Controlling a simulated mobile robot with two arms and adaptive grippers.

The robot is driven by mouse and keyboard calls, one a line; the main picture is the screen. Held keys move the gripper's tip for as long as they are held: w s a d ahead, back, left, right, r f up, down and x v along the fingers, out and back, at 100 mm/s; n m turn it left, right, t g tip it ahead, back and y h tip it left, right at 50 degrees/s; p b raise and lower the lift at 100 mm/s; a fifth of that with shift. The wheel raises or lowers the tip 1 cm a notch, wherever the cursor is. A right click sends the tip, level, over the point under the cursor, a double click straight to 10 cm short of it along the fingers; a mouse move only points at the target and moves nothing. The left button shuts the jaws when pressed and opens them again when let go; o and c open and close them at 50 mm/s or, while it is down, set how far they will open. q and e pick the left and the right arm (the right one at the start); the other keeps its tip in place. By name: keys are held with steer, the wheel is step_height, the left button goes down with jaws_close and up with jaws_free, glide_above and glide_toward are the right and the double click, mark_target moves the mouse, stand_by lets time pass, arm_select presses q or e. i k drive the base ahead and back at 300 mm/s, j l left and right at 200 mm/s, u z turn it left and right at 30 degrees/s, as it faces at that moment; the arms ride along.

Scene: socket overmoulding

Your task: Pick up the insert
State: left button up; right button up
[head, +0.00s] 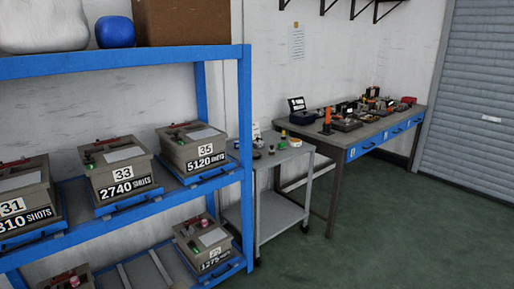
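I cannot make out an insert for certain. Several small items, too small to name, lie on a grey trolley (281,215) in the middle. More small items crowd the top of the workbench (334,139) behind it, and the insert could be among either group. Neither of my grippers shows in the head view.
A blue rack (247,150) fills the left, holding mould boxes marked 33 (121,170), 35 (199,148) and others. A cardboard box (184,22) sits on top. A roller shutter (468,100) is at the right. The green floor (400,240) is clear at front right.

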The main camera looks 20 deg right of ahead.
mark_target(258, 143)
steer(key=i+l+u, duration=0.15)
steer(key=l, duration=0.3)
steer(key=i+l+u, duration=0.1)
steer(key=i+l, duration=0.15)
steer(key=l, duration=0.2)
steer(key=i+l+u, duration=0.15)
steer(key=l, duration=0.35)
steer(key=i+l+u, duration=0.15)
steer(key=l, duration=0.35)
steer(key=i+l+u, duration=0.1)
steer(key=l, duration=0.4)
steer(key=i+l+u, duration=0.15)
steer(key=l, duration=0.35)
steer(key=k, duration=0.05)
